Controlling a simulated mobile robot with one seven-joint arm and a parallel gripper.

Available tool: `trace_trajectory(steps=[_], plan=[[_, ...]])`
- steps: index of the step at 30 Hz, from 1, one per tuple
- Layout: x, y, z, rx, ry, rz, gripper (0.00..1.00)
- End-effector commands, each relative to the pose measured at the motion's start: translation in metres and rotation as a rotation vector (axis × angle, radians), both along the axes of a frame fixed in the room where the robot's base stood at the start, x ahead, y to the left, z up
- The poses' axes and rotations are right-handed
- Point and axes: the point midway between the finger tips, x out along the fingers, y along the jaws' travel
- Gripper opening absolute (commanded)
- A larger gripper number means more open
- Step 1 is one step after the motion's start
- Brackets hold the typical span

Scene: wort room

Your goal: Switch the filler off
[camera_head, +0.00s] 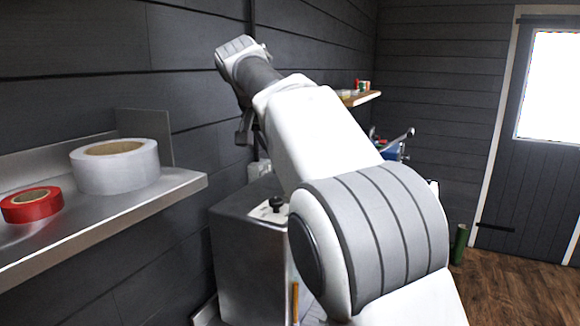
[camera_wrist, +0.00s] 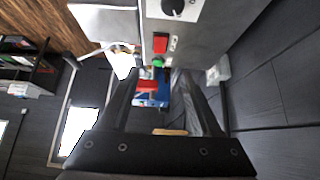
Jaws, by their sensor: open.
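A grey metal box (camera_head: 245,250), which looks like the filler, stands against the wall in the head view, with a black knob (camera_head: 277,203) on a pale plate on its top. In the wrist view a grey panel (camera_wrist: 205,38) carries a black round knob (camera_wrist: 178,6), a red square button or switch (camera_wrist: 160,43) and a small green one (camera_wrist: 158,62). I cannot tell its on/off state. My gripper (camera_wrist: 158,76) is open and empty, its two dark fingers pointing toward the panel's red and green controls, apparently without touching. In the head view my arm hides part of the box.
A metal shelf (camera_head: 150,207) at left holds a wide grey tape roll (camera_head: 115,167) and a red tape roll (camera_head: 32,205). A small wooden shelf (camera_head: 362,98) with small items is on the back wall. A blue apparatus (camera_head: 391,151) stands beyond my arm. Open wooden floor lies right.

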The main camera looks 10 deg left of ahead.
Motion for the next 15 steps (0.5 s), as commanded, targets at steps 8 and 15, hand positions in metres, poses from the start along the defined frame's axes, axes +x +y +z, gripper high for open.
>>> trace_trajectory(steps=[8, 15], plan=[[-0.019, 0.007, 0.027, 0.001, 0.001, 0.001, 0.65], [-0.021, 0.008, 0.029, 0.0, 0.001, 0.0, 0.65]])
